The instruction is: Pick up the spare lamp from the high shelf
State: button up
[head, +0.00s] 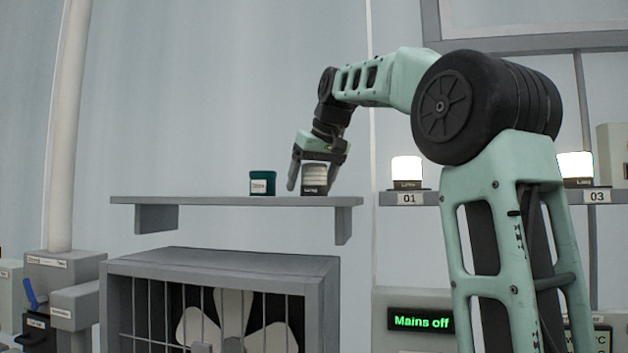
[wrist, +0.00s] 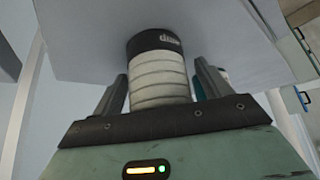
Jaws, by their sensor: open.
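The spare lamp (head: 315,176), a pale ribbed cylinder on a dark labelled base, stands upright near the right end of the high grey shelf (head: 200,201). My gripper (head: 312,183) reaches down over it from above, with one finger on each side. In the wrist view the lamp (wrist: 158,78) is between the two open fingers of my gripper (wrist: 161,72). A narrow gap shows beside each finger there, and the jaws are not closed on the lamp. The lamp's far side is hidden.
A dark green labelled tub (head: 262,184) stands just left of the lamp on the shelf. A caged fan (head: 220,258) is below. Lit lamps stand at 01 (head: 407,169) and 03 (head: 575,165) on the right. A green display (head: 421,320) reads "Mains off".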

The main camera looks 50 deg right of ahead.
jog(key=c, duration=1.1)
jog(key=shift+c, duration=0.2)
jog(key=shift+r, duration=0.1)
